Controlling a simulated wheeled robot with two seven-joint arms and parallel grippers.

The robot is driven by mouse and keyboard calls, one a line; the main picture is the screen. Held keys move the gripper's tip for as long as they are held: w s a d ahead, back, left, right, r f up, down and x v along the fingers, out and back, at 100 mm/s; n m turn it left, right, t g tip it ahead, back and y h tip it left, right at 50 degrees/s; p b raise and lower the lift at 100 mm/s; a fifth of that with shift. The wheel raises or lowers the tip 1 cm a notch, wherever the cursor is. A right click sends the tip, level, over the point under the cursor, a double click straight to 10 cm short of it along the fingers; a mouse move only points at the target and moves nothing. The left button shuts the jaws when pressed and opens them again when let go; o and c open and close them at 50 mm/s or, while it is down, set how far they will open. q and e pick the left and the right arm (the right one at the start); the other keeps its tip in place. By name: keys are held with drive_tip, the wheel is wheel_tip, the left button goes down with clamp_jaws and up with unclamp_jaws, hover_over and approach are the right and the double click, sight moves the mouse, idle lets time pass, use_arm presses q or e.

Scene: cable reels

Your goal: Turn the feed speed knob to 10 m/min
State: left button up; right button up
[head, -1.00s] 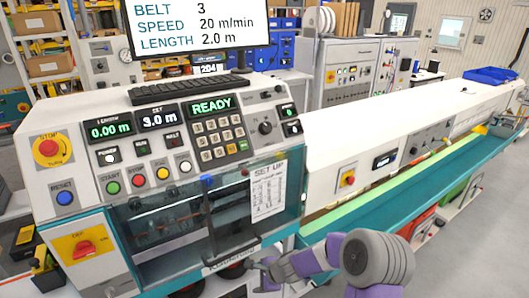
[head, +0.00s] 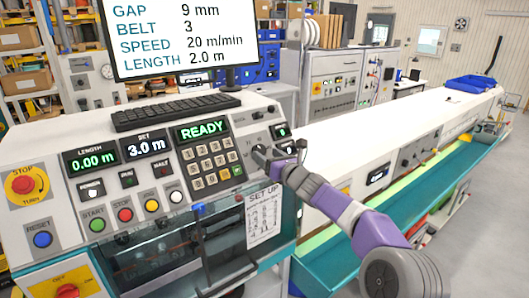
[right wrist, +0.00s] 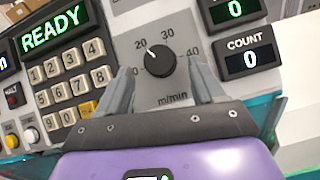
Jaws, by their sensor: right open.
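The feed speed knob (right wrist: 159,58) is a round black dial on a grey plate marked m/min. Its white pointer line aims up and left, at about the 20 mark; the 30 and 40 marks also show. My right gripper (right wrist: 160,75) is open, with one finger on each side of the knob's lower part in this view; I cannot tell whether they touch it. In the head view the right gripper (head: 264,156) is at the panel right of the keypad and hides the knob. The monitor (head: 185,40) reads SPEED 20 m/min. My left gripper is not in view.
Left of the knob are the keypad (head: 211,166) and the green READY display (head: 202,131). Small COUNT displays (right wrist: 248,57) sit close to its right. A red stop button (head: 24,184) is at far left. A keyboard (head: 175,111) lies on the machine top.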

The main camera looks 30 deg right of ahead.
sight(263, 150)
drive_tip(key=shift+w, duration=1.15)
drive_tip(key=c, duration=1.1)
drive_tip(key=shift+o, duration=0.2)
drive_tip(key=shift+d+r+n+y+p, duration=0.1)
drive_tip(key=shift+n+y+p, duration=0.5)
drive_tip(key=shift+n+p, duration=0.4)
drive_tip(key=n+g+y+p, duration=0.1)
drive_tip(key=n+y+p, duration=0.1)
drive_tip(key=n+p, duration=0.1)
drive_tip(key=n+g+y+p, duration=0.1)
drive_tip(key=n+y+p, duration=0.1)
drive_tip(key=n+p, duration=0.2)
drive_tip(key=d+n+g+y+p, duration=0.1)
drive_tip(key=n+y+p, duration=0.1)
drive_tip(key=n+p, duration=0.1)
drive_tip(key=shift+w+r+n+g, duration=0.2)
drive_tip(key=shift+n+g, duration=0.1)
drive_tip(key=shift+n, duration=0.5)
drive_tip(key=shift+n+g+y+p, duration=0.4)
drive_tip(key=shift+n+g+p, duration=0.3)
drive_tip(key=shift+n+p, duration=0.55)
drive_tip(key=shift+f, duration=0.1)
